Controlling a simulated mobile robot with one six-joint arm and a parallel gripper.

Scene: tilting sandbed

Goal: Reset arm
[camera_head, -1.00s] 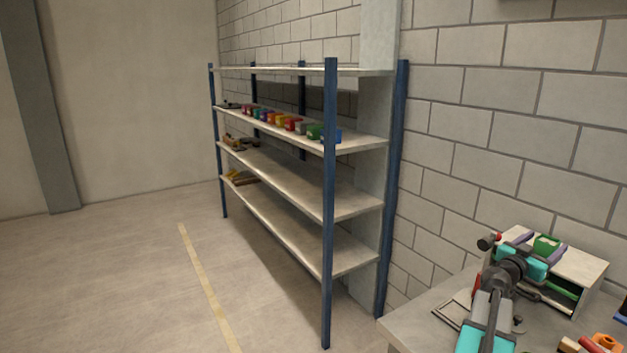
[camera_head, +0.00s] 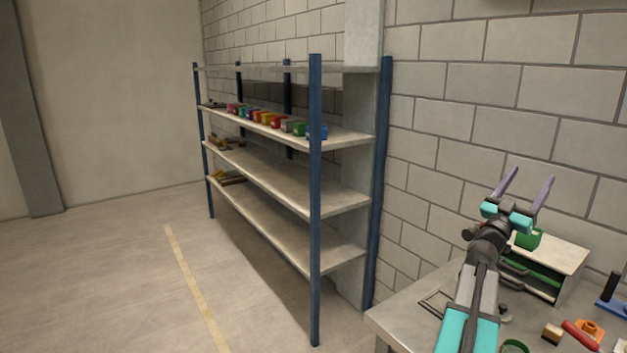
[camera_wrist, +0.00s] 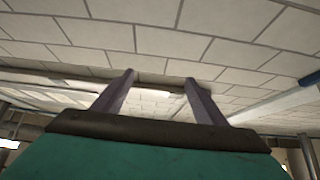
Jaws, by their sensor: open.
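My gripper (camera_head: 530,178) is raised above the grey bench at the right of the head view, its two purple fingers spread apart and pointing up. Nothing is between them. In the wrist view my gripper (camera_wrist: 158,80) shows the same two fingers apart, with the block wall and ceiling behind them. My arm, in teal, grey and black, reaches up from the lower edge of the head view.
The bench (camera_head: 400,315) carries a white cabinet (camera_head: 560,255) with a green bin (camera_head: 529,239) on top. A red-handled tool (camera_head: 580,335) and an orange part (camera_head: 590,328) lie at its right. A blue-post shelf rack (camera_head: 315,200) stands left, with coloured bins. Open floor lies further left.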

